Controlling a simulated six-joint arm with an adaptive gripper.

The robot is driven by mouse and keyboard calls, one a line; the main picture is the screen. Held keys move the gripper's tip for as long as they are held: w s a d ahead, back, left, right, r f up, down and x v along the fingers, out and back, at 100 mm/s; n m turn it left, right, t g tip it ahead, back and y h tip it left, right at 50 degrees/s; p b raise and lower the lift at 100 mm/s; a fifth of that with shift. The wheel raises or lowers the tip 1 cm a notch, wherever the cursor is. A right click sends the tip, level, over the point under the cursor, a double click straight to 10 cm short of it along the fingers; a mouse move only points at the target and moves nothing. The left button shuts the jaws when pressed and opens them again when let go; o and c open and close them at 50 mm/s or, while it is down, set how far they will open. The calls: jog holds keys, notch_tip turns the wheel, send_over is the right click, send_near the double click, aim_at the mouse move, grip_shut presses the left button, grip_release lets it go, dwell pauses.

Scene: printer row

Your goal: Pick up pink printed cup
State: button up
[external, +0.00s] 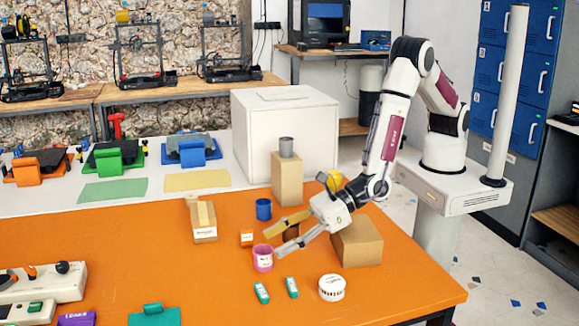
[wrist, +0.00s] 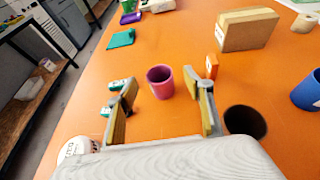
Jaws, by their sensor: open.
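The pink printed cup (external: 263,258) stands upright on the orange table in the external view, just off my gripper's fingers. It also shows in the wrist view (wrist: 160,83), ahead of the fingers and roughly centred between them, with its open top visible. My gripper (external: 277,239) is open and empty, reaching low over the table from the right. In the wrist view both fingers of my gripper (wrist: 165,98) are spread apart, with the cup slightly beyond their tips. Any print on the cup is too small to read.
A blue cup (external: 264,209) stands behind the pink cup. A small orange box (external: 247,238) is close to its left. Green-white items (external: 261,292) and a white round container (external: 332,288) lie in front. A dark brown cup (wrist: 245,121) is beside my right finger. Cardboard boxes (external: 358,243) stand nearby.

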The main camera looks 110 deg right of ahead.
aim_at(255, 254)
jog(key=shift+x, duration=2.45)
jog(key=c, duration=1)
